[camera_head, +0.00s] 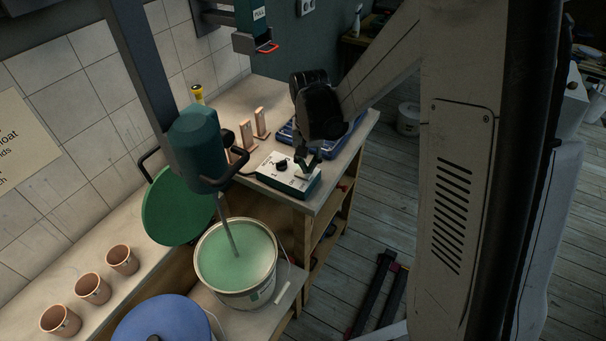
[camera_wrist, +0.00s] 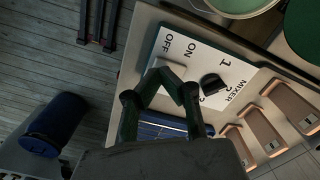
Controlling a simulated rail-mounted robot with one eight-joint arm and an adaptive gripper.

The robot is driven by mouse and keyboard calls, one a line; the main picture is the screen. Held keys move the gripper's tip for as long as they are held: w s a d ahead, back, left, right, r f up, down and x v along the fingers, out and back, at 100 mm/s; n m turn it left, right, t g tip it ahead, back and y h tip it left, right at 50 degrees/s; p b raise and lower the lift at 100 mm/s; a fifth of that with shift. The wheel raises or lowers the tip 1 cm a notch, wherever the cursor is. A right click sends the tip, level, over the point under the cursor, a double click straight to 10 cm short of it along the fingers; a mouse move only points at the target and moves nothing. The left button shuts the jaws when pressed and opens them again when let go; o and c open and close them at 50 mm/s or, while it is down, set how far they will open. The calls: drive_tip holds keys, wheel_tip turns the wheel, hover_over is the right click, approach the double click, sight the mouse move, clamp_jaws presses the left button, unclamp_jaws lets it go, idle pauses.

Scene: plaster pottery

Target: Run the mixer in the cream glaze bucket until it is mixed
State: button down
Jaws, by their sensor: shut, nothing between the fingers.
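The mixer (camera_head: 195,145) has a teal motor head, and its shaft runs down into an open white bucket (camera_head: 240,292). The glaze (camera_head: 215,262) in it looks pale green, not cream. The mixer's white control box (camera_head: 278,176) stands on the bench; in the wrist view its panel (camera_wrist: 205,62) reads OFF, ON, 1, 2 and MIXER, with a black knob (camera_wrist: 212,84). My gripper (camera_head: 304,160) is shut and empty, at the box's right end. In the wrist view its fingertips (camera_wrist: 176,74) are over the panel by OFF and ON. They partly hide the switch area; contact cannot be told.
A green lid (camera_head: 175,208) leans behind the bucket. A blue-lidded bucket (camera_head: 165,322) stands in front, and terracotta cups (camera_head: 93,289) line the shelf. Upright tile pieces (camera_head: 261,122) stand behind the box. A blue tray (camera_head: 350,133) lies under my wrist.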

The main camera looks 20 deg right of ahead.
sight(308, 175)
drive_tip(key=shift+f+b, duration=0.85)
drive_tip(key=shift+f, duration=0.15)
idle(0.5)
drive_tip(key=shift+r+p, duration=1.85)
drive_tip(key=shift+r, duration=1.7)
drive_tip(key=shift+s+r, duration=0.1)
drive_tip(key=s+r+n+t+b, duration=0.2)
drive_tip(key=s+r+t+b, duration=0.1)
drive_tip(key=s+r, duration=0.65)
drive_tip(key=s+n+t+b, duration=0.1)
drive_tip(key=s+t+b, duration=0.2)
drive_tip(key=s, duration=0.8)
drive_tip(key=shift+f+t, duration=0.45)
drive_tip(key=shift+t, duration=0.15)
